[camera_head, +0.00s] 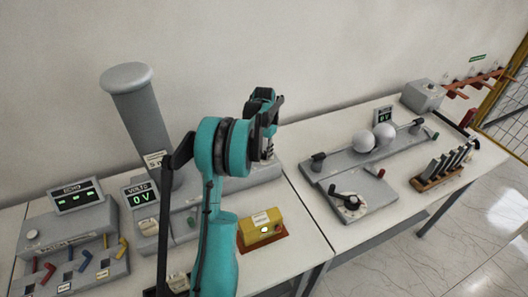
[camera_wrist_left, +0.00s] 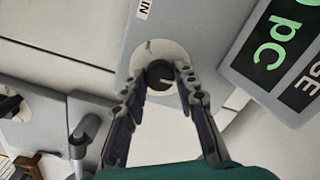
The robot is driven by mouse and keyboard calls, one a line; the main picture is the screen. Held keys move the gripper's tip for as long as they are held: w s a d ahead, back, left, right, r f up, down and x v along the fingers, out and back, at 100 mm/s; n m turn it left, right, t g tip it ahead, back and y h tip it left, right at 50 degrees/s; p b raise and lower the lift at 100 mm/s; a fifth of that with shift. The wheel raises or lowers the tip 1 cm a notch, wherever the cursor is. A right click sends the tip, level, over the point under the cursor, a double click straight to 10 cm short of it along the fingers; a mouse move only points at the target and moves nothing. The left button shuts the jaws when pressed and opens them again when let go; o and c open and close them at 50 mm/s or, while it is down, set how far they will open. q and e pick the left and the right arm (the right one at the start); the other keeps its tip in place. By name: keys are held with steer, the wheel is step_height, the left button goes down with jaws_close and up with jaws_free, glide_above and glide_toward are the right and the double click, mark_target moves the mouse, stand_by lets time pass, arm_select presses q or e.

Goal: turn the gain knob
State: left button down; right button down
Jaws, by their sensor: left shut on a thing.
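My left gripper (camera_wrist_left: 165,80) has its two fingers on either side of a small dark round knob (camera_wrist_left: 160,74), shut on it. The knob sits on a pale round dial (camera_wrist_left: 148,52) with a tick mark, on a grey panel. A partly cut-off label ending in "IN" (camera_wrist_left: 145,8) is above it. In the head view my left gripper (camera_head: 268,150) is at the grey unit behind the yellow box, and the arm hides the knob there. A display with green "pC" (camera_wrist_left: 268,42) is right of the knob in the wrist view. My right gripper is in neither view.
The right table holds two spheres (camera_head: 363,141), a crank dial (camera_head: 348,202) and a rack (camera_head: 437,179).

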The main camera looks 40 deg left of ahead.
mark_target(264, 153)
arm_select(q)
steer(key=n, duration=0.7)
steer(key=shift+b, duration=0.3)
steer(key=n, duration=0.6)
steer(key=shift+n, duration=0.3)
steer(key=c, duration=1.2)
jaws_free()
steer(key=shift+o, duration=0.2)
steer(key=shift+r, duration=0.1)
step_height(264, 153, up, 12)
